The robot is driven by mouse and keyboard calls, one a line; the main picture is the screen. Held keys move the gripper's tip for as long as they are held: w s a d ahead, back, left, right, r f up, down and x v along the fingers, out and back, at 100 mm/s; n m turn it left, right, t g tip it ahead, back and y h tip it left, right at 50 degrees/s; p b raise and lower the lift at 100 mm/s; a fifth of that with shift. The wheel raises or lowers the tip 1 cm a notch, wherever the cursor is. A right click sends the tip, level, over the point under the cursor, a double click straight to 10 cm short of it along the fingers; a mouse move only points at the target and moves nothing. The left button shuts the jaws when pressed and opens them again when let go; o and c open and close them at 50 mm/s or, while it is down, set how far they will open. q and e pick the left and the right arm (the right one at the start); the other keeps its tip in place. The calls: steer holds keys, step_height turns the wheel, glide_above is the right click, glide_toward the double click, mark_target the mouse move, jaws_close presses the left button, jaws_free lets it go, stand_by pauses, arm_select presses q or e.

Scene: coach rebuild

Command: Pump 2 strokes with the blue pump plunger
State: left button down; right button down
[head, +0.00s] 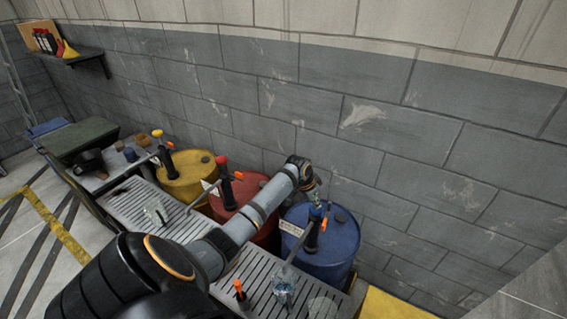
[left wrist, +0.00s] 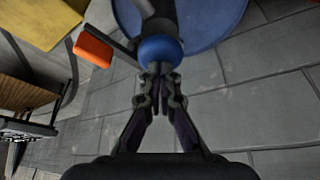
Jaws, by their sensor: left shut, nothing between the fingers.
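The blue drum (head: 338,250) stands at the right end of the drum row, with a dark pump on its top. The blue round plunger knob (left wrist: 160,52) shows in the left wrist view, just beyond my fingertips. My left gripper (left wrist: 157,78) is shut with nothing between its fingers; its tips are at the knob's edge, and I cannot tell if they touch. In the head view my left arm reaches over to this pump and partly hides the gripper. An orange handle (left wrist: 93,50) sits beside the knob. My right gripper is out of view.
A red drum (head: 228,203) and a yellow drum (head: 187,180) with pumps stand to the left, against the block wall. A slatted bench (head: 143,205) runs in front, with a clear vessel (head: 284,287) below the blue pump and another clear vessel (head: 156,212) farther left.

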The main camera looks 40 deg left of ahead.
arm_select(q)
steer(key=shift+s+f, duration=0.2)
steer(key=shift+f, duration=0.35)
steer(key=shift+r, duration=0.1)
step_height(320, 180, up, 5)
steer(key=p, duration=0.5)
steer(key=shift+w, duration=0.15)
steer(key=shift+r, duration=1.1)
steer(key=shift+f, duration=0.2)
